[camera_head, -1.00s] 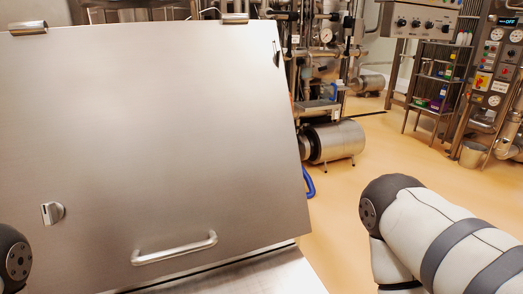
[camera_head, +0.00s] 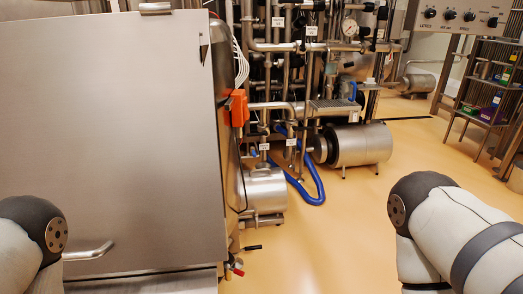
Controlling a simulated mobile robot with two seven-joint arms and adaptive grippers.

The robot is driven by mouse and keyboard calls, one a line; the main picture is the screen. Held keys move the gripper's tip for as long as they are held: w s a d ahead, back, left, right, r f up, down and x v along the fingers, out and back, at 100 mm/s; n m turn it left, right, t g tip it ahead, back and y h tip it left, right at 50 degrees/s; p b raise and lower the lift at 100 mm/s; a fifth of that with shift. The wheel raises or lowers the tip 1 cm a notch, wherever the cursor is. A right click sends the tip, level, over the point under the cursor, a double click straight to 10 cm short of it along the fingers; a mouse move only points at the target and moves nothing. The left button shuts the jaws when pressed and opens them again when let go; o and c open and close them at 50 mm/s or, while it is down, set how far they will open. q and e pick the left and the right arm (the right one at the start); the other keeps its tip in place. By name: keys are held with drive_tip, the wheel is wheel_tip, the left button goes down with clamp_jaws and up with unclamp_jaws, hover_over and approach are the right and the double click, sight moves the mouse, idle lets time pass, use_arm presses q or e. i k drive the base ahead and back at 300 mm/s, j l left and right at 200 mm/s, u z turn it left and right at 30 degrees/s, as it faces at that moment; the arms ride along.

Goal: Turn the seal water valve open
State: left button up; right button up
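I cannot tell which fitting is the seal water valve. A small valve with a black lever (camera_head: 252,247) sits low beside the hopper's lower right edge. A red-handled fitting (camera_head: 237,268) is just below it. Pipework with white tags (camera_head: 278,22) stands behind, with more small fittings too small to make out. Neither of my grippers is in view. Only upper parts of my arms show, at the lower left and lower right, apart from the valves and pipes.
A large steel hopper panel (camera_head: 105,140) with a bar handle (camera_head: 88,252) fills the left. An orange box (camera_head: 238,108) is on its side. Steel motors (camera_head: 362,145) and a blue hose (camera_head: 312,185) lie beyond. The yellow floor (camera_head: 330,235) is clear at centre.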

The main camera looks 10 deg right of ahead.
sight(254, 154)
drive_tip(key=l+u, duration=0.1)
drive_tip(key=l, duration=0.8)
drive_tip(key=i+l, duration=0.8)
drive_tip(key=i, duration=0.35)
drive_tip(key=i+l, duration=0.15)
drive_tip(key=i, duration=0.3)
drive_tip(key=i+l+u, duration=0.1)
drive_tip(key=i, duration=0.4)
